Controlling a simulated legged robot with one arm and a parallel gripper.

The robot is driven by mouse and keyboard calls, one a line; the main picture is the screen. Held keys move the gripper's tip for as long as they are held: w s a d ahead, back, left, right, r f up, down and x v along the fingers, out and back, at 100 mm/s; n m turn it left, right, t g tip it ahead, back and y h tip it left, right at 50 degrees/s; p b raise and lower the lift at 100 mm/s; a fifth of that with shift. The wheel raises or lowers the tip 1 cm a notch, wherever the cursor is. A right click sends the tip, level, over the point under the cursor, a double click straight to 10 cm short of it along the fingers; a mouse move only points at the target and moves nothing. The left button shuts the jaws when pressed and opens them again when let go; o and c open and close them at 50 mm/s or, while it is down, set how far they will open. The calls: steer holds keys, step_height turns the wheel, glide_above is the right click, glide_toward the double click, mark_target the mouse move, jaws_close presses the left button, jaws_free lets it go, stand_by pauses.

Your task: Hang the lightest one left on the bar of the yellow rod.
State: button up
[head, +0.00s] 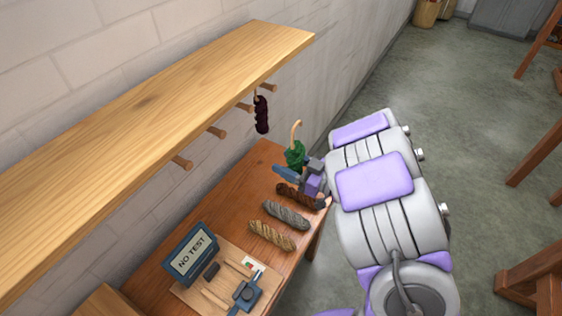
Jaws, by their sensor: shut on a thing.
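My gripper (301,186) is low over the far end of the table, shut, apparently on the dark brown skein (287,190), which it partly covers. I cannot tell whether this skein is clear of the tabletop. A grey skein (286,215) and a tan skein (272,236) lie beside it, nearer to me. A dark maroon skein (261,114) hangs under the shelf at the far rod (269,87). All look wood-brown; I cannot make out a yellow one.
The wooden shelf (150,130) overhangs the wall side of the table (150,282). A green thing with a pale curved hook (295,154) stands just behind my gripper. A sign reading "NO TEST" (192,252) and a board with small tools (225,277) occupy the near end.

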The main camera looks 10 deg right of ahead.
mark_target(303, 170)
steer(key=shift+b+v, duration=0.9)
steer(key=shift+v, duration=4.6)
